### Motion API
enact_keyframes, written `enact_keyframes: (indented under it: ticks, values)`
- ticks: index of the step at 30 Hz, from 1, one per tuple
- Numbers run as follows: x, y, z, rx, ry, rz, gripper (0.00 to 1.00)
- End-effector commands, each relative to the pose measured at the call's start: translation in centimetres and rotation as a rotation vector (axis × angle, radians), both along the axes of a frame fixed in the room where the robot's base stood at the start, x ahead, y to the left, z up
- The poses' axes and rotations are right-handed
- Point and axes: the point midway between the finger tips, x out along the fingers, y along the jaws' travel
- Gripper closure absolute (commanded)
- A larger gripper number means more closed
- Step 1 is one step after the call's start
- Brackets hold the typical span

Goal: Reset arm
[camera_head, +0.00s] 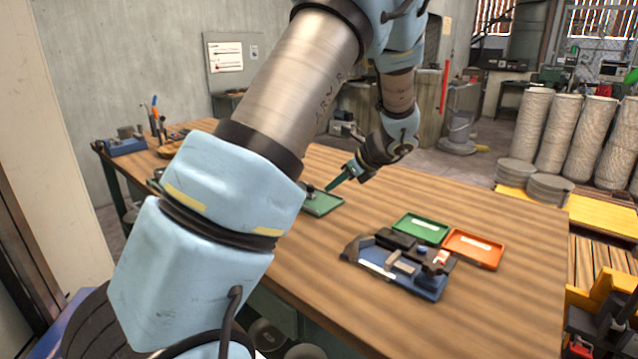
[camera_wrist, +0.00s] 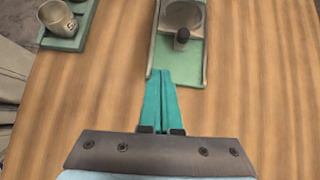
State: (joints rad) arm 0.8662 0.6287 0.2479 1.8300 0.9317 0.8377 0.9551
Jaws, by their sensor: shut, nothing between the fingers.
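My gripper (camera_head: 331,187) is over the wooden table (camera_head: 510,235), its green fingers pointing down and left in the head view. In the wrist view my gripper (camera_wrist: 165,74) is shut and empty, with the two green fingers together. Their tips appear just in front of a green tray (camera_wrist: 192,77) that holds a grey round bowl-like part (camera_wrist: 185,17) and a small dark knob (camera_wrist: 181,38). I cannot tell whether the tips touch the tray. The tray is partly hidden by my arm in the head view (camera_head: 325,205).
Another small green tray with a metal cup (camera_wrist: 58,18) is at the upper left in the wrist view. A green tray (camera_head: 420,228), an orange tray (camera_head: 473,249) and a blue tray of parts (camera_head: 430,290) lie on the table's right. Bare tabletop surrounds them.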

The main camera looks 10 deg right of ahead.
Motion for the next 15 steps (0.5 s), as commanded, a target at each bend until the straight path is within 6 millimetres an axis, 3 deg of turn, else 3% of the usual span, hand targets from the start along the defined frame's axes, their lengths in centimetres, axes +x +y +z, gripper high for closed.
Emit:
enact_keyframes:
  ticks: [5,9,15]
  values:
    - [-4.2,7.2,-0.5,-0.283,-0.002,0.39,1.0]
    - [-10.2,12.6,-0.8,-0.592,-0.058,0.893,1.0]
    - [-17.8,16.7,-0.3,-0.915,-0.209,1.572,1.0]
